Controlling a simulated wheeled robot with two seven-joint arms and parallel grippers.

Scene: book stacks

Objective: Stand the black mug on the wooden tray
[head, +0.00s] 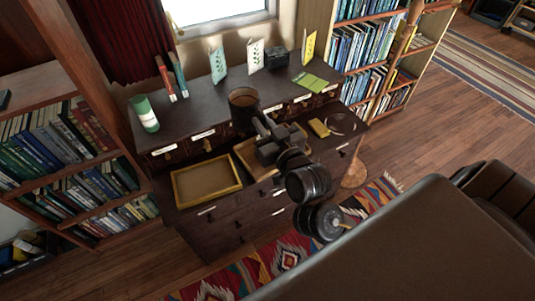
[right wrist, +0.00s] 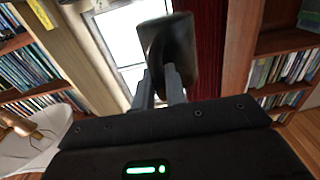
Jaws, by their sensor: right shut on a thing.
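The black mug (head: 241,122) is upright in the head view, its open rim showing. My right gripper (head: 262,126) is shut on it, at its right side. In the right wrist view the dark mug (right wrist: 168,45) sits between the two fingertips (right wrist: 160,78). A wooden tray (head: 244,157) lies on the desk below my right gripper, partly hidden by it. A second shallow tray with a yellowish wooden rim (head: 176,189) lies at the desk's front left, and looks empty. My left gripper is not in view.
The dark desk (head: 200,118) carries a green-and-white cylinder (head: 145,114), standing books (head: 172,78), upright cards (head: 218,62), a dark box (head: 277,58), green leaflets (head: 310,82) and a yellow item (head: 319,128). Bookshelves (head: 75,150) flank it. A brown chair (head: 500,195) stands at the right.

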